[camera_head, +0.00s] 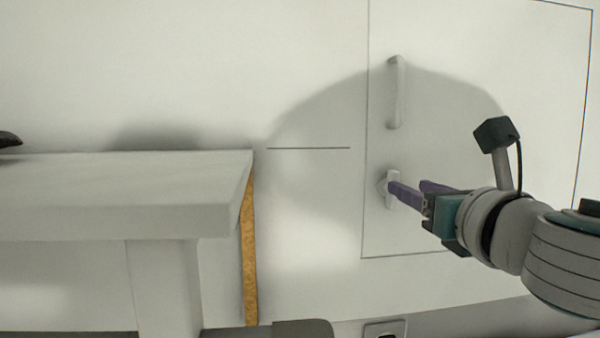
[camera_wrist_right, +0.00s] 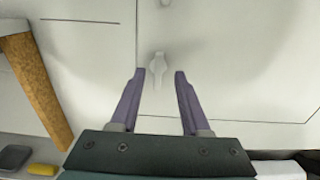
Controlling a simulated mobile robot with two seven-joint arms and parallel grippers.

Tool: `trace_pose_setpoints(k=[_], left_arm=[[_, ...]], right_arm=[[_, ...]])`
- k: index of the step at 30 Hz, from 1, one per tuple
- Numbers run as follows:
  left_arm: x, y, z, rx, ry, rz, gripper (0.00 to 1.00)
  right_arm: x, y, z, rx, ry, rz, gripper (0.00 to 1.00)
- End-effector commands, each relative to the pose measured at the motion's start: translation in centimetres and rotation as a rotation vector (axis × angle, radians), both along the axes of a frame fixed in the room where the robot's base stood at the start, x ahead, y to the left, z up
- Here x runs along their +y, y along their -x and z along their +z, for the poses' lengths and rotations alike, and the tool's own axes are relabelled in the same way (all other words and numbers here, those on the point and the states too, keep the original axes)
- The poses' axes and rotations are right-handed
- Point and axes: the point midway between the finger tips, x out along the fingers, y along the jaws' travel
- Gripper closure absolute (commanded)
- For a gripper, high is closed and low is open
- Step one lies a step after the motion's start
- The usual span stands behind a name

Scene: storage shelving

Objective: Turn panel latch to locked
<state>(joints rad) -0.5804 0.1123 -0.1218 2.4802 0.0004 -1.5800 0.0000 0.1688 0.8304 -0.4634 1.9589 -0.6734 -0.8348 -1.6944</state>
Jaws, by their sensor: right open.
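The panel (camera_head: 480,130) is a flat white door outlined by thin dark lines in the wall. Its latch (camera_head: 391,190) is a small white turn piece low on the panel's left side, and its long part stands roughly upright. The latch also shows in the right wrist view (camera_wrist_right: 157,68), near the gap between the fingertips. My right gripper (camera_head: 408,190) has purple fingers and is open. Its fingertips are close to the latch in the head view, partly covering it; I cannot tell whether they touch. My left gripper is not in view.
A white vertical handle (camera_head: 396,92) sits on the panel above the latch. A white shelf or table (camera_head: 120,195) with a wood-coloured edge stands at left. A yellow object (camera_wrist_right: 43,170) and grey tray (camera_wrist_right: 14,157) show at lower left.

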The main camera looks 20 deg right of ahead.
Motion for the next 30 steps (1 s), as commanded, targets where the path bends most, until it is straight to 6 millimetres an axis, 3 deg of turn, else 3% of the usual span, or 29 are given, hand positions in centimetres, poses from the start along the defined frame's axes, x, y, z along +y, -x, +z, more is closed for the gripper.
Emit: trace_pose_setpoints(k=[9, 23, 30], left_arm=[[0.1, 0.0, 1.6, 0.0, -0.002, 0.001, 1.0], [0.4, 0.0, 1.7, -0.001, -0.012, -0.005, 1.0], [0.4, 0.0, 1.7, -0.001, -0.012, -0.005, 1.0]], right_arm=[[-1.0, -4.3, 0.1, -0.001, -0.003, -0.002, 0.54], [-1.2, -5.3, 0.0, 0.0, -0.003, 0.001, 0.54], [-1.2, -5.3, 0.0, 0.0, -0.003, 0.0, 0.79]])
